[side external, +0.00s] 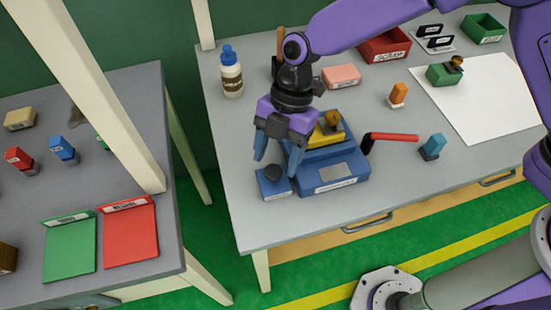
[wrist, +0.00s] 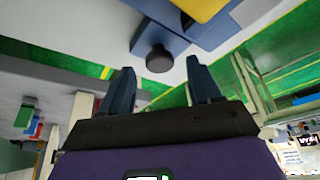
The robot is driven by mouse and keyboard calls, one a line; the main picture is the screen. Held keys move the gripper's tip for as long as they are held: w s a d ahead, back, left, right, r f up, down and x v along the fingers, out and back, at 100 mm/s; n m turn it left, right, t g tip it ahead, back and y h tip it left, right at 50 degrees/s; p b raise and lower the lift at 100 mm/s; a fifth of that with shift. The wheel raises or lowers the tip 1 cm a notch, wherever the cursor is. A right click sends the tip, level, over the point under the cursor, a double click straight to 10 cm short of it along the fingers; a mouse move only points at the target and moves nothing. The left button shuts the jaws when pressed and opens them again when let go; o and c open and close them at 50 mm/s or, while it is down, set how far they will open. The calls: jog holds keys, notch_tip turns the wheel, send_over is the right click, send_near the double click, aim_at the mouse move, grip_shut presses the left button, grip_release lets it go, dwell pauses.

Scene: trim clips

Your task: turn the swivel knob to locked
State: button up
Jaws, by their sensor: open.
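A dark round knob (side external: 272,173) stands on a small blue block (side external: 274,189) with a white label, near the front left of the grey table. The knob also shows in the wrist view (wrist: 159,59), just beyond my fingertips. My gripper (side external: 278,160) is open, with its blue fingers pointing down over the knob. In the wrist view the fingers (wrist: 160,72) are spread apart with nothing between them, and the knob lies roughly centred between their tips. I cannot tell which setting the knob points to.
A larger blue fixture (side external: 333,172) with a yellow block (side external: 326,133) stands close right of the small block. A red handle (side external: 393,137) sticks out right of it.

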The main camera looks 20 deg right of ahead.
jog(key=shift+x, duration=0.9)
jog(key=c, duration=1)
jog(key=shift+c, duration=0.2)
